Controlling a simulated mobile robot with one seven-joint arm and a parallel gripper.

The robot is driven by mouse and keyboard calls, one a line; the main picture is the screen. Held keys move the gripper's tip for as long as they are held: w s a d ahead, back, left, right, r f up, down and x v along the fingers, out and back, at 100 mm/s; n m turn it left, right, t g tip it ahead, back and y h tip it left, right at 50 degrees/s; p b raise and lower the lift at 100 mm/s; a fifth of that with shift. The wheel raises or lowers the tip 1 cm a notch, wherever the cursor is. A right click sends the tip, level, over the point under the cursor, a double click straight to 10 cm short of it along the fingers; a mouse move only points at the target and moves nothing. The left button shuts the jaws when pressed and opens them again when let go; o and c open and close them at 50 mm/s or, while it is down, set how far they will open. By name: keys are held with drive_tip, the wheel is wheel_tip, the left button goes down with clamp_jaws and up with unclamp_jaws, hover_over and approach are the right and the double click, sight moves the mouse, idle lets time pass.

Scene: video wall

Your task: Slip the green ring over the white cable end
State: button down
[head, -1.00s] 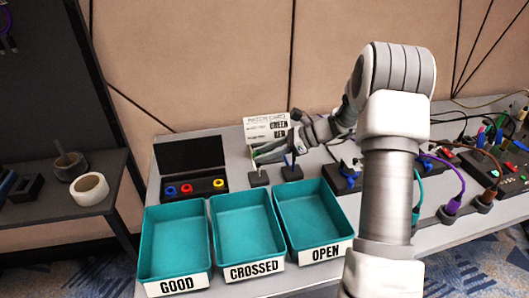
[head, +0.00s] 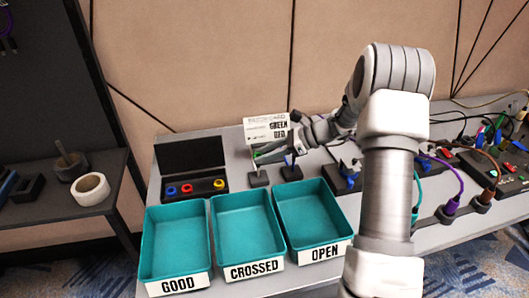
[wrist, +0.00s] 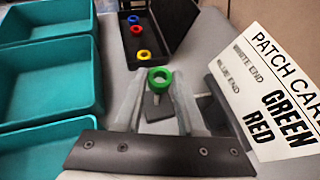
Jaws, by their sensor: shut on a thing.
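My gripper (wrist: 158,85) is shut on the green ring (wrist: 159,76), which sits between its fingertips with its hole facing up. The white cable end (wrist: 155,98) stands upright on a dark stand (wrist: 158,113) just under the ring. The ring appears lined up with it, but I cannot tell whether the tip is inside the hole. In the head view my gripper (head: 268,156) is over the left stand (head: 258,179), and the ring is mostly hidden by the fingers. The blue cable end (head: 289,160) stands on the stand to the right.
A patch card (head: 267,129) reads white end green, blue end red. An open black case (head: 193,188) holds blue, red and yellow rings. Teal trays marked GOOD (head: 147,247), CROSSED (head: 217,243) and OPEN (head: 281,221) line the front. Cabled devices (head: 480,165) fill the right.

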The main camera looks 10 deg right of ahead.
drive_tip(key=shift+f, duration=0.3)
idle(0.4)
drive_tip(key=shift+f+b, duration=0.3)
drive_tip(key=shift+f, duration=0.1)
drive_tip(key=shift+f, duration=0.35)
drive_tip(key=shift+f, duration=0.35)
drive_tip(key=shift+f+b, duration=0.1)
drive_tip(key=shift+b, duration=0.2)
drive_tip(key=shift+c, duration=2.2)
unclamp_jaws()
